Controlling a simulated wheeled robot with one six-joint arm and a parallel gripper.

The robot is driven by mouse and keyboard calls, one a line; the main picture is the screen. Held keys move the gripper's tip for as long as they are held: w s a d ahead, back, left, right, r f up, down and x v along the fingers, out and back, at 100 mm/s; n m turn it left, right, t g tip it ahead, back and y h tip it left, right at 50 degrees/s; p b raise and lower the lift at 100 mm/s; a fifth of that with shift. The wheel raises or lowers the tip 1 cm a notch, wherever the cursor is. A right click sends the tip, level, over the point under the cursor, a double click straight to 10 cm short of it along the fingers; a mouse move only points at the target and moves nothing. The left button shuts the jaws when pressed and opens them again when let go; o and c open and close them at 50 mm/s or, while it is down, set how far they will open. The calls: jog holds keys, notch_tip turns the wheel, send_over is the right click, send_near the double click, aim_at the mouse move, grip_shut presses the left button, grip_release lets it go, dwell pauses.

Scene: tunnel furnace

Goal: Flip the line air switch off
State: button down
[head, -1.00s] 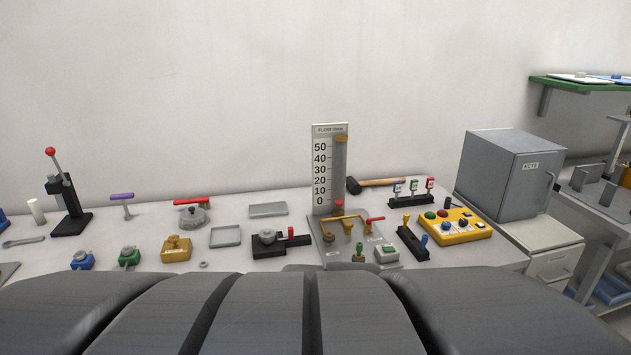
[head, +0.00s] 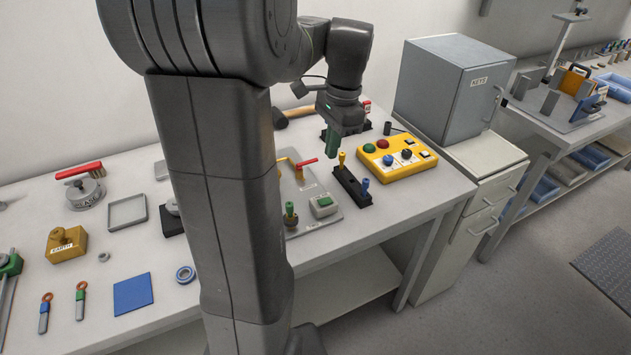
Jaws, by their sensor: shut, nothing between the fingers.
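My gripper (head: 335,150) points down over the back right of the bench, shut and empty. It is in front of a black rack (head: 366,126) of small tagged switches and mostly hides it. A red-tagged switch (head: 367,106) shows just right of my wrist; the other switches are hidden. The tag lettering is too small to read, so I cannot tell which is the line air switch. I cannot tell whether the fingertips touch any switch.
A black block (head: 352,187) with yellow and blue handles stands just in front of my gripper. A yellow button box (head: 397,158) is to its right, and a grey key cabinet (head: 455,85) behind. A panel with a red lever (head: 307,162) is to the left. My arm hides the middle bench.

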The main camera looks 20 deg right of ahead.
aim_at(321, 205)
jog(key=shift+s, duration=0.1)
jog(key=f, duration=0.4)
jog(key=a+f, duration=0.1)
jog(key=f, duration=0.4)
jog(key=a+f, duration=0.1)
jog(key=f, duration=0.3)
jog(key=shift+f, duration=0.4)
jog(key=shift+f, duration=0.1)
jog(key=shift+s+a+f+b, duration=0.1)
jog(key=shift+f+b, duration=0.2)
jog(key=shift+b, duration=0.15)
jog(key=shift+r+h, duration=0.15)
jog(key=shift+h, duration=0.15)
